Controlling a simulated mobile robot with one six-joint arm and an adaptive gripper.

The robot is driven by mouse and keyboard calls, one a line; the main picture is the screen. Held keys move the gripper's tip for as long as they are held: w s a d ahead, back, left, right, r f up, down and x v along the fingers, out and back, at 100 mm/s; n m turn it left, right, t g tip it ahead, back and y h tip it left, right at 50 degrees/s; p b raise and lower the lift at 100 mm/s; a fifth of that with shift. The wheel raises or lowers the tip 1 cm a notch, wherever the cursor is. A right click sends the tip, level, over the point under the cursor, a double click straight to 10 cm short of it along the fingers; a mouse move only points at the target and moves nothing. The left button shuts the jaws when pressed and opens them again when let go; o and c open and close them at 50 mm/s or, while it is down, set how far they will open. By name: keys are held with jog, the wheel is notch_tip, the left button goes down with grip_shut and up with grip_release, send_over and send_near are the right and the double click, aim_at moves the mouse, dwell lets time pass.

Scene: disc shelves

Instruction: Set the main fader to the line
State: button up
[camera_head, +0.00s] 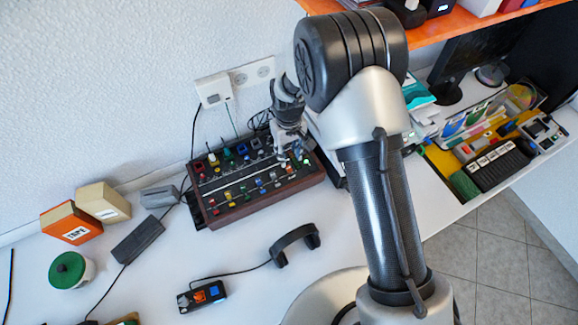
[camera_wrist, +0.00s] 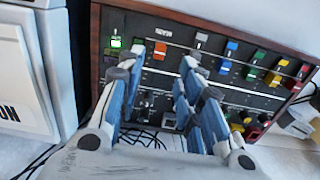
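The mixer (camera_head: 222,212) is a dark panel in a brown wooden case on the white table, with rows of coloured caps.
A wall socket (camera_head: 215,90) is behind the mixer. An orange shelf (camera_head: 455,24) overhangs at upper right.

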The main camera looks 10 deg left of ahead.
aim_at(289, 167)
notch_tip(289, 167, down, 8)
jog(key=shift+r+b, duration=0.15)
jog(key=shift+b, duration=0.5)
jog(key=shift+c, duration=0.3)
grip_shut()
